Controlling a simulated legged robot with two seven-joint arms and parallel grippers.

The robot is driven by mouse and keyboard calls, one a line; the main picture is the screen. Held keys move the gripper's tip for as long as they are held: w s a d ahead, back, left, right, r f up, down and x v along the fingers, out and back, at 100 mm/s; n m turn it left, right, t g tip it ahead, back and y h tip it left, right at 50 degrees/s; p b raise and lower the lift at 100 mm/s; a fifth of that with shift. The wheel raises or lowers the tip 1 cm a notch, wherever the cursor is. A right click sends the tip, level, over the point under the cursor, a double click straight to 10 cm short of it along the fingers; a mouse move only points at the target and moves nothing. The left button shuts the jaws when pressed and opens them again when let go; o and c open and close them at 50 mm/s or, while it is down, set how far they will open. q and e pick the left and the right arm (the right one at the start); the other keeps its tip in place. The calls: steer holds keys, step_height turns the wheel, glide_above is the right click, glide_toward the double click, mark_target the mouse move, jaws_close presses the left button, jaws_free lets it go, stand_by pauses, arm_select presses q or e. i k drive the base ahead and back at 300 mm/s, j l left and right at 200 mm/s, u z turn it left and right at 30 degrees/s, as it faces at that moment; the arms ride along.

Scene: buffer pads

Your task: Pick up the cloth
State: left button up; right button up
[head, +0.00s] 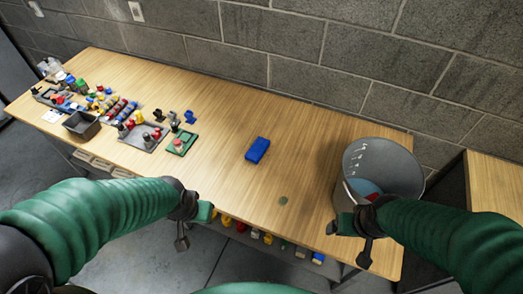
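A small blue folded-looking pad (257,150) lies flat on the wooden table near its middle. It is the only cloth-like thing lying alone, but I cannot tell its material for sure. My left gripper (192,227) is at the table's front edge, left of and nearer than the blue pad. Its fingers are apart and nothing is between them. My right gripper (349,242) is in front of the grey bucket, right of and nearer than the pad. Its fingers are also apart and empty. Neither gripper touches the pad.
A grey bucket (398,165) with red and blue contents stands on the table's right. Trays of small coloured parts, a dark bin (81,124) and a green plate (182,143) fill the left. A block wall stands behind. The table around the pad is clear.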

mark_target(254, 155)
steer(key=i+j+z, duration=0.45)
steer(key=j+z, duration=0.25)
steer(key=i+j+z, duration=0.15)
steer(key=z, duration=0.25)
steer(key=j, duration=0.1)
